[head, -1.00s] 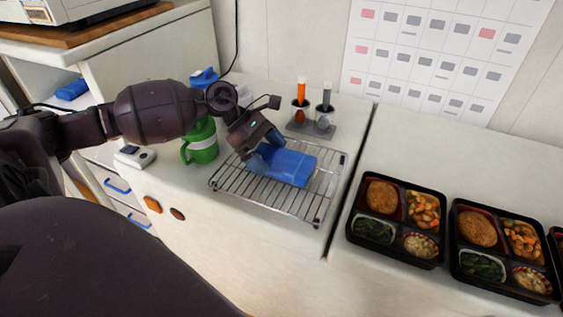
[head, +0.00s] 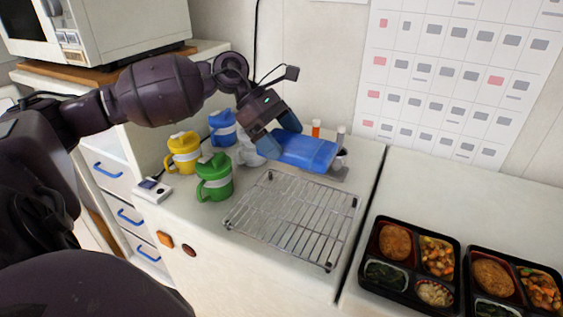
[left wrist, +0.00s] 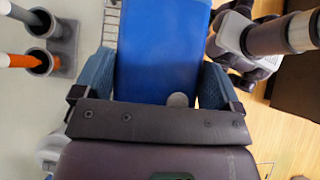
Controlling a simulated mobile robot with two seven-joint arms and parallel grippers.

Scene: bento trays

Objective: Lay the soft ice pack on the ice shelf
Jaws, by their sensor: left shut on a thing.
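The soft ice pack (head: 308,150) is a flat blue slab with a pale-blue strip. My left gripper (head: 276,132) is shut on its near-left end and holds it in the air beyond the wire rack. In the left wrist view the pack (left wrist: 160,45) lies between the two blue fingers of my left gripper (left wrist: 155,80) and runs out of the top of the picture. I cannot make out a surface that is clearly the ice shelf; my left arm covers part of the cabinet at the left. My right gripper is not in view.
The wire rack (head: 290,222) is empty. Green (head: 214,178), yellow (head: 184,152) and blue (head: 222,127) mugs stand left of it. A holder with two tubes (head: 316,129) is behind the pack. Bento trays (head: 405,289) are at right, a microwave (head: 100,32) at upper left.

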